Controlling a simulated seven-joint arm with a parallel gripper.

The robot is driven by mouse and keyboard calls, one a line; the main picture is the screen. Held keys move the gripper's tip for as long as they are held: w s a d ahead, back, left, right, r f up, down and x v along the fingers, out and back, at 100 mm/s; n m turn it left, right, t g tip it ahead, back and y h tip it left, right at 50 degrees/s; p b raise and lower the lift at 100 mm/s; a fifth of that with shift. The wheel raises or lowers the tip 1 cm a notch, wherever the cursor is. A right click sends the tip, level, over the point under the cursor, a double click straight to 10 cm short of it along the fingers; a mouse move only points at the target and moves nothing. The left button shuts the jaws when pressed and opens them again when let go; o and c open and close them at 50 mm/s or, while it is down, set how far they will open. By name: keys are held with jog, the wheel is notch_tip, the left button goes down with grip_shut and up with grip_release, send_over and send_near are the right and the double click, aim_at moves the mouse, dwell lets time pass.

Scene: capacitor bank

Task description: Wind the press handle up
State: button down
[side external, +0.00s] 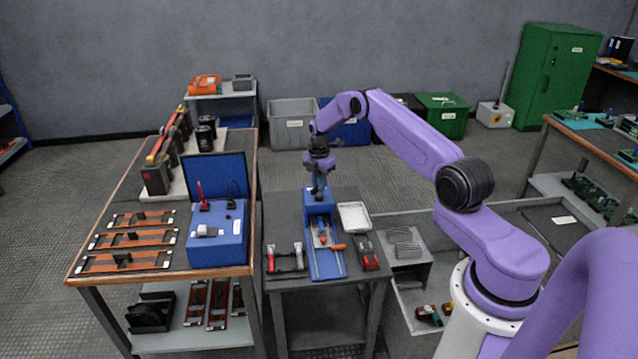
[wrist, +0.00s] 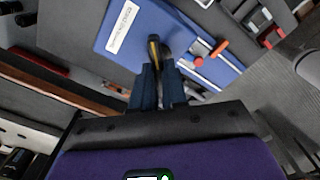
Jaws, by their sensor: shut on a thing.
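The blue press (side external: 326,262) stands on the small dark table, with a raised block at its back and rails, a red knob and an orange grip at its front. In the wrist view the press (wrist: 190,30) shows as a blue slab with a white label. My gripper (side external: 319,190) points down at the top of the press's back block. In the wrist view my gripper (wrist: 158,75) is shut on the press handle (wrist: 154,50), a dark upright piece with a yellow stripe. Its lower part is hidden by the fingers.
A pale metal tray (side external: 354,217) stands right of the press. A red-and-black part (side external: 367,254) lies at front right, and a red-handled tool (side external: 285,260) at left. A blue case (side external: 217,235) with its lid up stands on the left bench.

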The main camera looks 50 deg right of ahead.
jog(key=shift+n, duration=0.4)
jog(key=n, duration=0.5)
jog(key=shift+n, duration=0.6)
jog(key=n, duration=0.5)
jog(key=shift+d, duration=0.1)
jog(key=shift+n, duration=0.4)
jog(key=c, duration=1.4)
grip_release()
